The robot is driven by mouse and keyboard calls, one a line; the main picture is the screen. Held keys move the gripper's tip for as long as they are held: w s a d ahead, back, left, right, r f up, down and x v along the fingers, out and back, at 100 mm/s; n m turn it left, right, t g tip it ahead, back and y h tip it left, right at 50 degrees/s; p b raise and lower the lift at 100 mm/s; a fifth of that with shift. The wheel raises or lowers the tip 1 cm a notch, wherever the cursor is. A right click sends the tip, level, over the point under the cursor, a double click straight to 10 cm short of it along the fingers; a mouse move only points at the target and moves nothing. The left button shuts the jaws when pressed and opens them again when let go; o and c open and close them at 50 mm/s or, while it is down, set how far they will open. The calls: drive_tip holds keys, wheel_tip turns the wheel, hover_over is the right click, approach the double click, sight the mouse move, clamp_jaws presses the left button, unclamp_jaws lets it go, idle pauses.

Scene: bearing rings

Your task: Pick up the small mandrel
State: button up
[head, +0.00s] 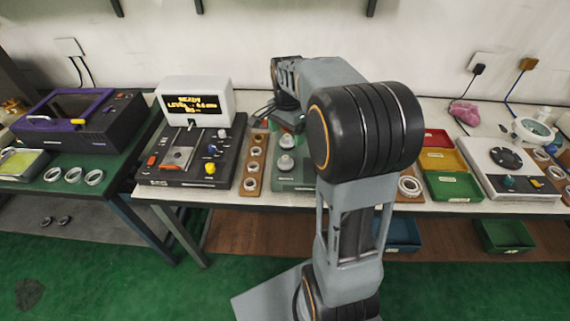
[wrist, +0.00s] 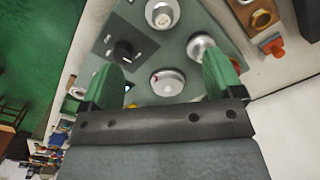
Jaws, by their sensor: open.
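In the head view, a grey-green plate (head: 285,186) on the bench bears two silver stepped mandrels, a rear one (head: 286,142) and a front one (head: 286,163). My arm hides the plate's right part. In the wrist view, the plate (wrist: 187,22) carries three silver round pieces: one (wrist: 162,13) at the top, one (wrist: 201,45) by my right finger, and one (wrist: 167,83) between my fingers. I cannot tell for certain which is the small mandrel. My gripper (wrist: 163,68) is open above the plate, its green fingers apart with nothing visibly held.
A wooden strip with rings (head: 254,165) and a control box with a lit display (head: 195,100) lie left. Red, yellow and green trays (head: 452,186) stand right of my arm.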

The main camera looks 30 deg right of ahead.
sight(286, 156)
wheel_tip(286, 156, down, 7)
drive_tip(key=shift+f, duration=0.1)
drive_tip(key=shift+w+a+f, duration=0.1)
drive_tip(key=shift+w+f, duration=0.05)
drive_tip(key=shift+f, duration=1.15)
drive_tip(key=shift+w+f, duration=0.1)
drive_tip(key=shift+f, duration=1.15)
drive_tip(key=shift+c, duration=0.2)
drive_tip(key=shift+r, duration=0.1)
drive_tip(key=c, duration=1.2)
